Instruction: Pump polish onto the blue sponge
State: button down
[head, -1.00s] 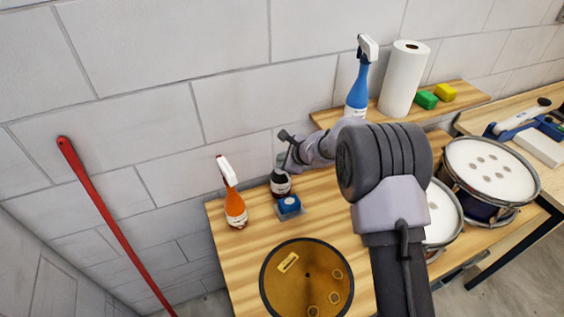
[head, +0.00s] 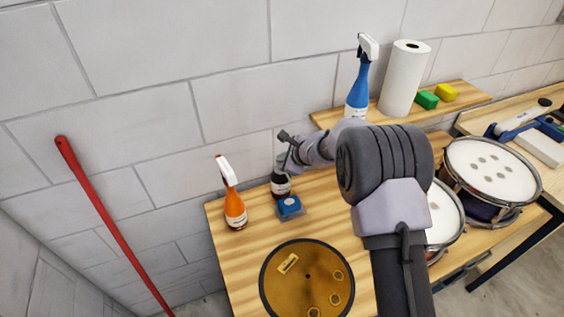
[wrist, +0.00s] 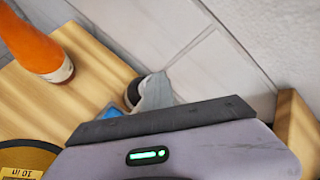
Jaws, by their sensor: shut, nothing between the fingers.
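The blue sponge (head: 289,205) lies in a small holder on the wooden bench; only a bit of blue (wrist: 112,110) shows in the wrist view. The dark polish bottle (head: 281,184) with a white label stands upright just behind the sponge. Its top is hidden by my gripper in the head view, and only part of it (wrist: 131,92) shows in the wrist view. My gripper (head: 288,148) is shut and empty, at the top of the polish bottle. I cannot tell whether it touches the pump.
An orange spray bottle (head: 235,208) stands left of the polish bottle. A round amber cymbal (head: 307,270) lies in front. A blue spray bottle (head: 358,92), paper roll (head: 403,80), green sponge (head: 427,100) and yellow sponge (head: 446,92) stand on the rear shelf. Drums (head: 490,170) sit at right.

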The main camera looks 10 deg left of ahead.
jog(key=shift+s+f, duration=0.1)
jog(key=shift+f, duration=0.1)
notch_tip(320, 180, up, 6)
jog(key=p, duration=0.5)
jog(key=shift+r, duration=0.25)
jog(key=shift+f, duration=0.1)
jog(key=shift+w, duration=0.2)
